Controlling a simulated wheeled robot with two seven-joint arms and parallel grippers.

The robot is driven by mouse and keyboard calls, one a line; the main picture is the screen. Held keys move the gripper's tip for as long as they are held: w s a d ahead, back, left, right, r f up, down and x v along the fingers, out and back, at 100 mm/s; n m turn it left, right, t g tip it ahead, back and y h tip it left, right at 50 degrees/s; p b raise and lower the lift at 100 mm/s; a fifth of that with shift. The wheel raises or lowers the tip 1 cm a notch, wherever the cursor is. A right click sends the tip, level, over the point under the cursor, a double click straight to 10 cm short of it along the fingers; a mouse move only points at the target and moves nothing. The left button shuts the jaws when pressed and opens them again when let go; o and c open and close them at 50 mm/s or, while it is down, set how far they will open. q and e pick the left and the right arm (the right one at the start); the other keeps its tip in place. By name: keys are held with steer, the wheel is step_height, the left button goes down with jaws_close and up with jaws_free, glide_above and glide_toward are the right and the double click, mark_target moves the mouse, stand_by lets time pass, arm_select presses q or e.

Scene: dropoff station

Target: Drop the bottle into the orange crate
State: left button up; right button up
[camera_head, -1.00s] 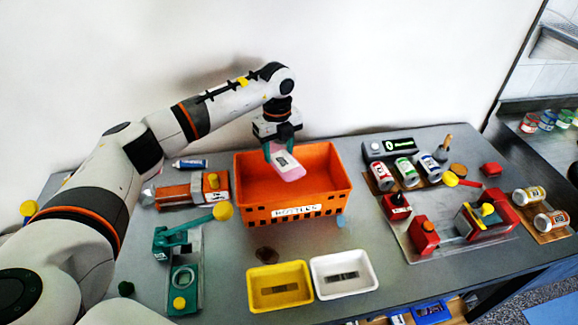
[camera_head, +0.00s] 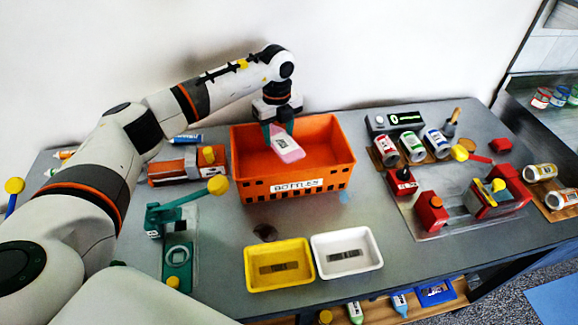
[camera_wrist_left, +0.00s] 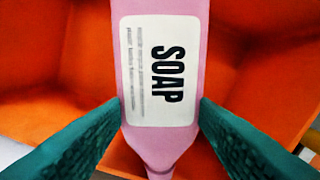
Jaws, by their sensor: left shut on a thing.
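The bottle (camera_head: 287,147) is pink with a white label and hangs tilted over the orange crate. In the left wrist view the bottle (camera_wrist_left: 160,75) carries a label reading SOAP. My left gripper (camera_head: 277,129) has its teal fingers shut on it near the narrow neck end. The orange crate (camera_head: 296,187) stands at the middle of the table with a BOTTLES label on its front. In the left wrist view the orange walls of the crate (camera_wrist_left: 50,60) show behind the bottle. The crate's visible inside looks empty. My right gripper is not in view.
A yellow tray (camera_head: 278,284) and a white tray (camera_head: 347,268) stand in front of the crate. A teal lever device (camera_head: 178,251) is at front left. Several cans (camera_head: 411,146) and a red-and-grey fixture (camera_head: 483,200) are on the right.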

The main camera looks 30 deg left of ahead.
arm_select(q)
steer(key=o, duration=0.8)
steer(key=shift+w, duration=0.1)
steer(key=shift+o, duration=0.2)
step_height(320, 180, up, 12)
steer(key=b, duration=0.2)
steer(key=shift+r, duration=0.1)
